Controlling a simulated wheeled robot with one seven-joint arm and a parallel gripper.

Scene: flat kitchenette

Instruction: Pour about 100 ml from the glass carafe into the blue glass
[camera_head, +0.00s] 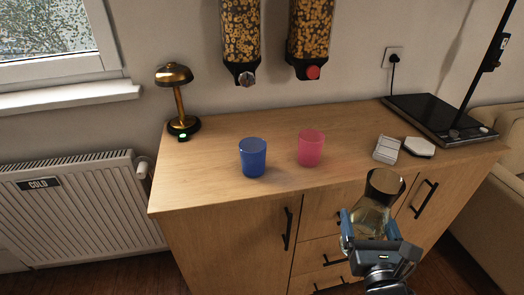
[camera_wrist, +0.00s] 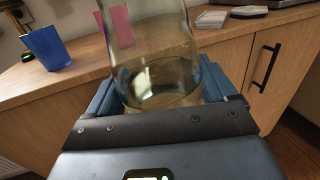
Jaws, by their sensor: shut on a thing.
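The glass carafe (camera_head: 374,206) is clear with a dark rim and holds some pale liquid. My gripper (camera_head: 370,228) is shut on its body and holds it in front of the cabinet's front edge, at the right. The carafe fills the middle of the wrist view (camera_wrist: 155,60), with the liquid low in it and the blue fingers on both sides. The blue glass (camera_head: 252,157) stands upright on the wooden top, left of and behind the carafe and apart from it. It also shows at the upper left of the wrist view (camera_wrist: 46,47). Its inside is too small to tell.
A pink glass (camera_head: 312,148) stands right of the blue glass. A brass lamp (camera_head: 178,98) is at the back left. Two small white objects (camera_head: 387,149) and a black appliance (camera_head: 437,121) are at the right. Two cereal dispensers (camera_head: 241,40) hang on the wall above.

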